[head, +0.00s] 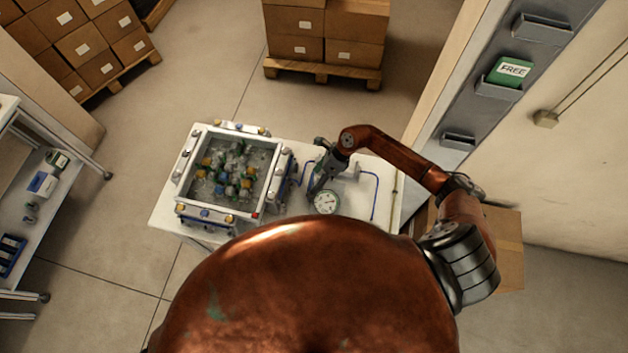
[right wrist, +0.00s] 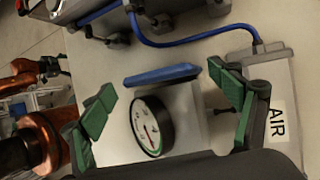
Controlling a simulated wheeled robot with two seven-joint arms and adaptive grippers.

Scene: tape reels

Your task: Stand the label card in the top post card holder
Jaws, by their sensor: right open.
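A green card with a white FREE label (head: 511,70) stands in the middle card holder (head: 498,91) on the grey post (head: 484,115). The top card holder (head: 543,29), farther up the post, looks empty. My right gripper (head: 315,190) is far from the card, low over the white table beside a round gauge (head: 326,201). In the right wrist view its green fingers (right wrist: 160,85) are spread wide and empty, with the gauge (right wrist: 152,127) and a blue bar (right wrist: 161,75) seen between them.
A clear-topped tank (head: 232,172) with metal clamps stands on the white table (head: 170,208). A blue hose (right wrist: 190,38) runs to a block marked AIR (right wrist: 278,115). A lower card holder (head: 458,140) looks empty. Boxes on pallets (head: 325,75) stand behind; open floor lies between.

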